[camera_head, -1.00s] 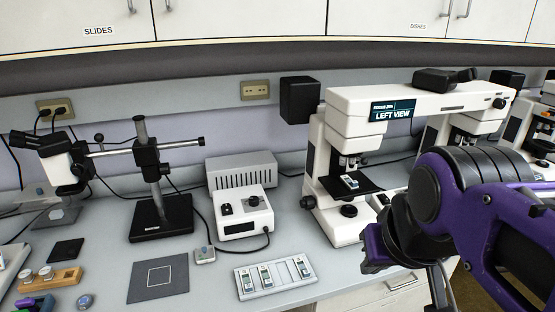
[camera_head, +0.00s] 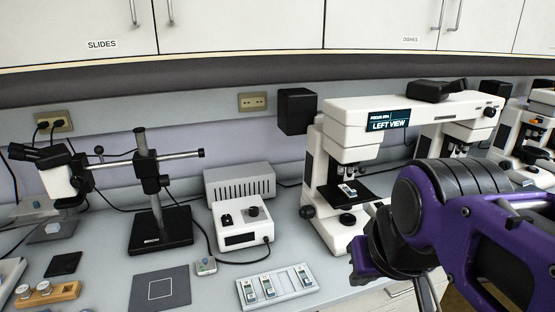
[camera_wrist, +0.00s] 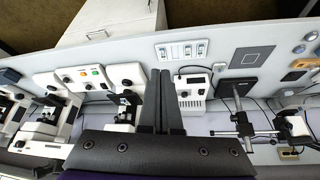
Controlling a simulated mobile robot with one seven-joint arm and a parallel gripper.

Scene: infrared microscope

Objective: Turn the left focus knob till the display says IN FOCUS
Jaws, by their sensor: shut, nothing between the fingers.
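The white microscope (camera_head: 335,130) stands on the bench right of centre. Its display (camera_head: 388,120) reads LEFT VIEW, with a smaller FOCUS line whose value is hard to read; IN FOCUS does not show. A black round knob (camera_head: 307,212) sticks out at the left of the base, and another dark knob (camera_head: 347,219) sits on the front. In the wrist view, my gripper (camera_wrist: 160,72) has its two dark fingers together, empty, with the microscope (camera_wrist: 124,105) left of them. The fingers look clear of the knobs. My purple arm covers the microscope's right part in the head view.
A slide tray (camera_head: 277,290) and a white control box (camera_head: 240,232) lie left of the microscope. A stand with a boom (camera_head: 160,225) is farther left. Wall cabinets (camera_head: 250,25) hang above. Bare bench lies between tray and microscope.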

